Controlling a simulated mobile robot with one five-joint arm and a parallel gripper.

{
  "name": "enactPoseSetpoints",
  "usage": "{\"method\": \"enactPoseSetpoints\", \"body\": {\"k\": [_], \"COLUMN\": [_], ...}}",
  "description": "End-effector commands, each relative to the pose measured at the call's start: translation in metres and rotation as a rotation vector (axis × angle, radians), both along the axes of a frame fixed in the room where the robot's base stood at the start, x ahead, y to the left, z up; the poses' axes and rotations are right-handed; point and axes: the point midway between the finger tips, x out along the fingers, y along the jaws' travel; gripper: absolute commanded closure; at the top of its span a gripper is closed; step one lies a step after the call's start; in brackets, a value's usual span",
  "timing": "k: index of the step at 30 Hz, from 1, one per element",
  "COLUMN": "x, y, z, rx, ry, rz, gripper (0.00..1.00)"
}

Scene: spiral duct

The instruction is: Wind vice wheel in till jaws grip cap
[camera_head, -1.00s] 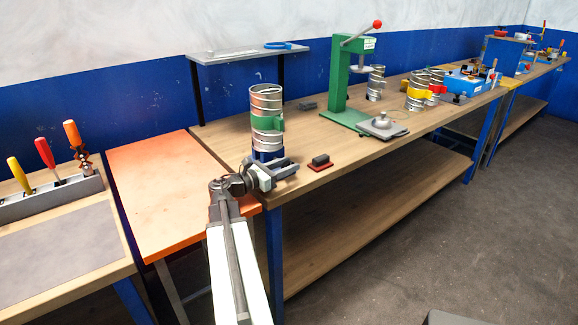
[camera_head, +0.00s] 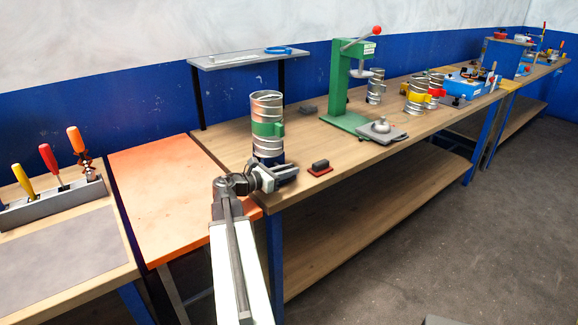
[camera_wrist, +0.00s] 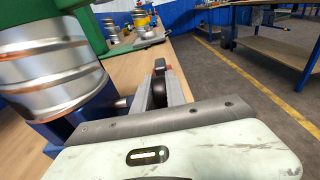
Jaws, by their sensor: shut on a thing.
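A ribbed silver duct (camera_head: 267,106) with a green band stands upright on the front left of the long bench. At its foot is the blue vice (camera_wrist: 75,122), mostly hidden by the duct and my gripper in the head view. My gripper (camera_head: 288,171) is low beside the vice; its fingers also show in the wrist view (camera_wrist: 160,97). They are shut on a dark round part, which looks like the vice wheel (camera_wrist: 158,88), on the vice's near side. I cannot make out the cap or whether the jaws touch it.
A red-based block (camera_head: 320,168) lies close to the right of my gripper. A green press (camera_head: 345,85) and a grey plate with a knob (camera_head: 382,132) stand farther right. An orange-topped table (camera_head: 165,190) is at left, with a screwdriver rack (camera_head: 50,205) beyond it.

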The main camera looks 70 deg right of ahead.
Motion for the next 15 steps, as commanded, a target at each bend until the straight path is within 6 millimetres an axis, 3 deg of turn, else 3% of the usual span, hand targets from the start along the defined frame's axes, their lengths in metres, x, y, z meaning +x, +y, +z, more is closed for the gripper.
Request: {"method": "enactPoseSetpoints", "body": {"k": [3,15], "x": [-0.0011,-0.003], "y": [-0.001,-0.0048], "z": [0.0102,0.0066], "rx": [0.074,0.335], "ry": [-0.048,-0.217], "rz": [-0.002,-0.002], "gripper": [1.0,1.0]}}
